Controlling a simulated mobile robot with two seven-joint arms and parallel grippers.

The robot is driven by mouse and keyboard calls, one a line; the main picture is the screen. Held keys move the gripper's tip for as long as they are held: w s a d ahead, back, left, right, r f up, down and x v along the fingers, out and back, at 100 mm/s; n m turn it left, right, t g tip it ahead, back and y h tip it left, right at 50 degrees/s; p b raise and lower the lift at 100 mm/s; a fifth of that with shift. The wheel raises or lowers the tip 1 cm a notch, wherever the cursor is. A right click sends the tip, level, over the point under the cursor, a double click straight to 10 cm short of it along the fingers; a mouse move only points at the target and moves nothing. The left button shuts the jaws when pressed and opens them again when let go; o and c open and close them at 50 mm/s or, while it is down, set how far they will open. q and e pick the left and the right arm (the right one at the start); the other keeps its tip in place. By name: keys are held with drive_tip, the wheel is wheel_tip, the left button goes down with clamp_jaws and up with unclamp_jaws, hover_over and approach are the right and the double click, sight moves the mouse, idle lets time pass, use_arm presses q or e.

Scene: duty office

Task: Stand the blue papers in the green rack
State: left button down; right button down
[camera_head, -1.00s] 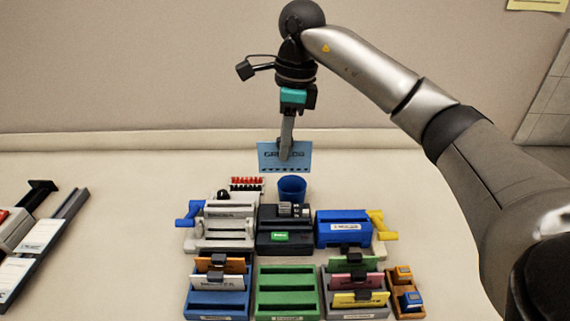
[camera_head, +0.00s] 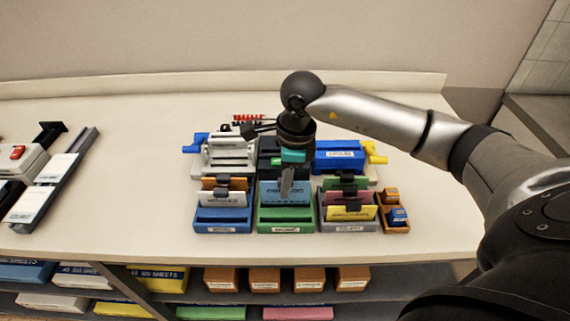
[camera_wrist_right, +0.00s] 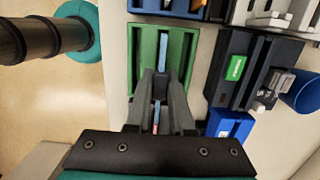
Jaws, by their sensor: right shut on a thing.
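My right gripper (camera_head: 287,190) is shut on a blue paper (camera_head: 270,193) and holds it upright at the green rack (camera_head: 286,226), in the middle of the front row. The paper's lower edge is hidden behind the rack's front steps in the head view. In the right wrist view the fingers (camera_wrist_right: 160,98) pinch the paper's top edge (camera_wrist_right: 162,55), which lies along a slot of the green rack (camera_wrist_right: 143,50). I cannot tell whether the paper touches the slot's bottom. My left gripper is not in view.
A blue rack (camera_head: 222,227) with orange and white cards stands left of the green rack. A grey rack (camera_head: 350,226) with green, pink and yellow cards stands right, beside a small wooden tray (camera_head: 394,226). Machines stand close behind. The counter is clear at far right.

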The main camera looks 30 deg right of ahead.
sight(286, 203)
drive_tip(key=shift+f+b, duration=0.75)
drive_tip(key=shift+f, duration=0.4)
drive_tip(key=shift+w+f+b, duration=0.1)
drive_tip(key=shift+f+b, duration=0.35)
drive_tip(key=shift+b, duration=0.05)
drive_tip(key=c, duration=0.7)
unclamp_jaws()
drive_tip(key=shift+r+p, duration=3.2)
drive_tip(key=shift+r, duration=1.35)
